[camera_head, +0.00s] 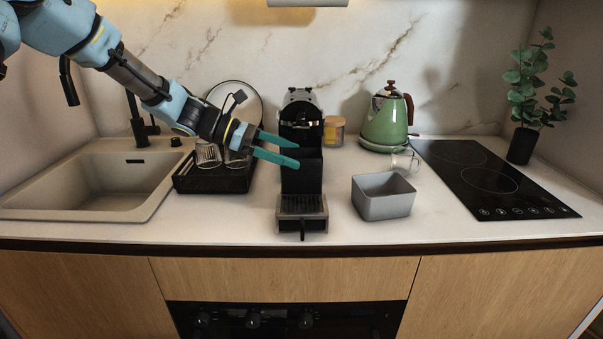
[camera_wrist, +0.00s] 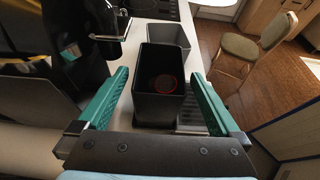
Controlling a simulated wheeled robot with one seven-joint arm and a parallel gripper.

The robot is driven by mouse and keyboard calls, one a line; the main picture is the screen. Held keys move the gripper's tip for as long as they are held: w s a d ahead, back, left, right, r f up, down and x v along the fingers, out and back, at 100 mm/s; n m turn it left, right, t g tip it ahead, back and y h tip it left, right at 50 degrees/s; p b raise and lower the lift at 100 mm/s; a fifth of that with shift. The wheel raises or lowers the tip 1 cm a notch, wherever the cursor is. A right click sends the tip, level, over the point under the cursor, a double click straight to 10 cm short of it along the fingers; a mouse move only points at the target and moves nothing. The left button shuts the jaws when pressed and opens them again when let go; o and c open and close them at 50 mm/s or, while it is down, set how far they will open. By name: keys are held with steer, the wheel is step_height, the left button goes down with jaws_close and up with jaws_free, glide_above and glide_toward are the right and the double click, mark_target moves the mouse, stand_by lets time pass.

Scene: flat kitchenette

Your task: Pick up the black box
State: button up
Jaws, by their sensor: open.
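The black box (camera_head: 303,178) is an open-topped, upright container just in front of the coffee machine (camera_head: 300,112), behind its drip tray (camera_head: 302,205). In the wrist view the black box (camera_wrist: 160,108) shows from above, with a reddish ring inside. My gripper (camera_head: 297,153) comes in from the left at the height of the box's upper part. Its teal fingers are open. In the wrist view my gripper (camera_wrist: 160,74) has one finger on each side of the box, with a gap visible on the left.
A grey bin (camera_head: 384,198) stands right of the coffee machine, near a glass mug (camera_head: 405,161) and a green kettle (camera_head: 387,118). A black dish rack (camera_head: 212,180) with glasses is on the left, beside the sink (camera_head: 90,185). The cooktop (camera_head: 490,178) lies right.

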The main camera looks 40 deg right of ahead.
mark_target(314, 163)
steer(key=p+x, duration=0.2)
steer(key=x, duration=0.3)
steer(key=shift+s+d, duration=0.25)
steer(key=shift+d, duration=0.05)
steer(key=shift+s+d+f, duration=0.2)
steer(key=shift+d+f, duration=0.1)
steer(key=c, duration=1.3)
steer(key=shift+o, duration=0.2)
steer(key=shift+r+p, duration=0.4)
steer(key=shift+p, duration=0.35)
